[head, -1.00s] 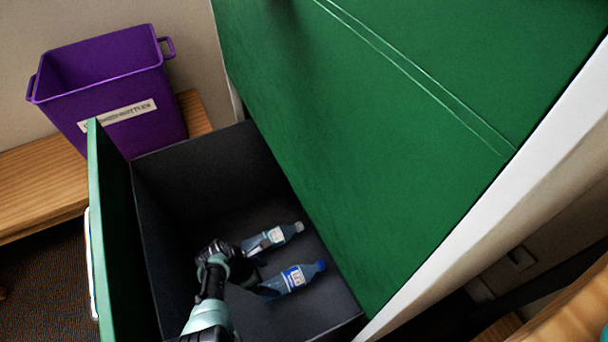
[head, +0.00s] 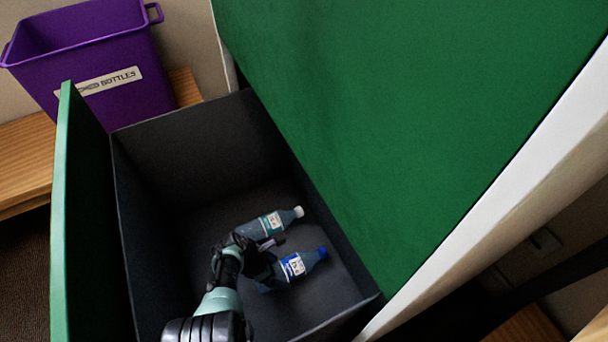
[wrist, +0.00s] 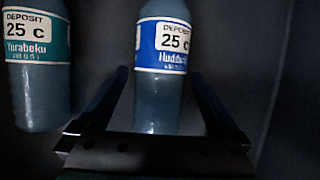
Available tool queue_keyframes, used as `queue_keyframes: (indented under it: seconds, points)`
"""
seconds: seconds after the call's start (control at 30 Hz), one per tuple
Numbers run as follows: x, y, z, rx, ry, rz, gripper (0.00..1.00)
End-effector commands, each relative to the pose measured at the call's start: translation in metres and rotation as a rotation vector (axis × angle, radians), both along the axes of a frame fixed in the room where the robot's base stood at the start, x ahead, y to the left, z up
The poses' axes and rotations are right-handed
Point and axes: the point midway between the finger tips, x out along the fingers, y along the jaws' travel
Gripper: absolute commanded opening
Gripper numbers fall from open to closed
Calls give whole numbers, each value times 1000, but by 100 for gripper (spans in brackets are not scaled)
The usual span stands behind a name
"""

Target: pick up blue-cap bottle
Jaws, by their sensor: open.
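The blue-cap bottle (head: 298,265) lies on its side in the open drawer, with a blue and white label. In the wrist view the same blue-labelled bottle (wrist: 161,95) runs between the spread fingers of my gripper (wrist: 159,76); its cap is out of that picture. In the head view my gripper (head: 265,258) is down in the drawer at the bottle's base end, partly covering it. The fingers are open, one on each side of the bottle. Whether they touch it I cannot tell.
A white-cap bottle with a teal label (head: 270,223) lies close alongside, left of my gripper in the wrist view (wrist: 38,80). The dark drawer (head: 190,130) has high walls around both bottles. A purple bin (head: 110,97) stands on a wooden bench (head: 22,165) beyond it.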

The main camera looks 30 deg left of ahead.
Motion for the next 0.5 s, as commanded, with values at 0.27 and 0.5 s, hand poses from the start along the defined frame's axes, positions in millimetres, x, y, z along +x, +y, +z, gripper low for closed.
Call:
queue_keyframes:
  seconds: [0.27, 0.5]
  points:
    - [7, -5, -20, 0, 0, 0, 100]
    - [7, -5, -19, 0, 0, 0, 87]
